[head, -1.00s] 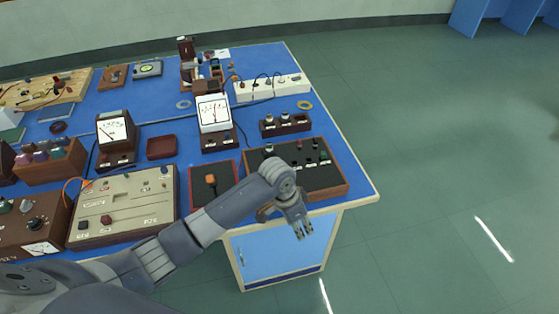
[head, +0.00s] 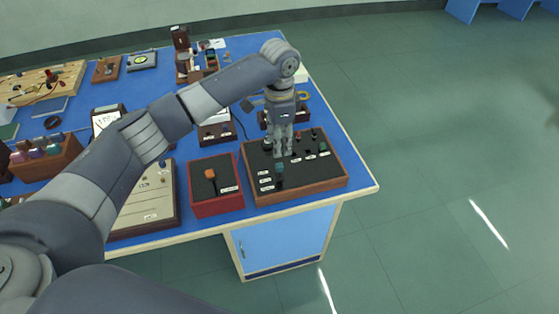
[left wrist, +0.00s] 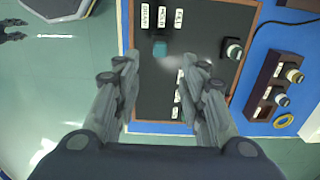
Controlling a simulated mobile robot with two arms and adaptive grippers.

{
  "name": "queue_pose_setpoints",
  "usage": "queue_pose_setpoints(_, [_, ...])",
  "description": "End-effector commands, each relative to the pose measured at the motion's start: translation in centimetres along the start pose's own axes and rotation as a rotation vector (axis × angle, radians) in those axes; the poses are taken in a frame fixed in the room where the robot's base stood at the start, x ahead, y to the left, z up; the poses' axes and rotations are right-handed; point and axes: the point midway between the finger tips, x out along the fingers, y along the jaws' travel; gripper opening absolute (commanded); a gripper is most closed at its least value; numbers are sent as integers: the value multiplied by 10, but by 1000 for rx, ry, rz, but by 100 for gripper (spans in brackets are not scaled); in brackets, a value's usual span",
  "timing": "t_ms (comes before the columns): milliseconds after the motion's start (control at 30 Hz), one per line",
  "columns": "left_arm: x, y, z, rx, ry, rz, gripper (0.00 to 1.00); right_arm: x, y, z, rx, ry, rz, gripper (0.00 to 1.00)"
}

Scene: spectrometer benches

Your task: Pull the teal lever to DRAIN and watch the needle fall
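The teal lever (head: 280,168) stands on a dark-topped panel with a wooden frame (head: 310,187). In the left wrist view, the lever's teal knob (left wrist: 160,47) lines up with the middle label, HOLD, with DRAIN and FILL on either side. My left gripper (head: 284,154) points down over the panel, just behind the lever in the head view. Its fingers are open (left wrist: 160,80) and nothing is between them. The lever lies beyond the fingertips, apart from them. A white needle meter (head: 105,119) is partly hidden by my arm. My right gripper (left wrist: 14,30) shows at the left wrist view's edge, fingers apart.
A red box with an orange-topped lever (head: 210,175) stands left of the panel. Small black knobs (head: 313,135) stand on the panel. A wooden knob block (left wrist: 276,85) and a yellow ring (left wrist: 284,121) lie beside it. Open floor lies to the right.

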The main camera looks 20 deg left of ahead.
Motion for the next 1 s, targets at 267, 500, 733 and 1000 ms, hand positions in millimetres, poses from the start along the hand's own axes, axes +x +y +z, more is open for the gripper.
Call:
queue_pose_setpoints(267, [52, 1, 1, -1, -4, 3, 38, -15, 1, -1, -1, -1, 1, 40])
queue_pose_setpoints(500, [85, 1, 0, 0, -2, 1, 38, -20, 5, 0, -4, -3, 5, 40])
queue_pose_setpoints(733, [94, 0, 0, 0, 0, -1, 38, -21, 8, 1, -6, -5, 8, 40])
queue_pose_setpoints(1000, [94, 0, 0, 0, 0, -1, 16, -21, 7, 1, -6, -5, 8, 40])
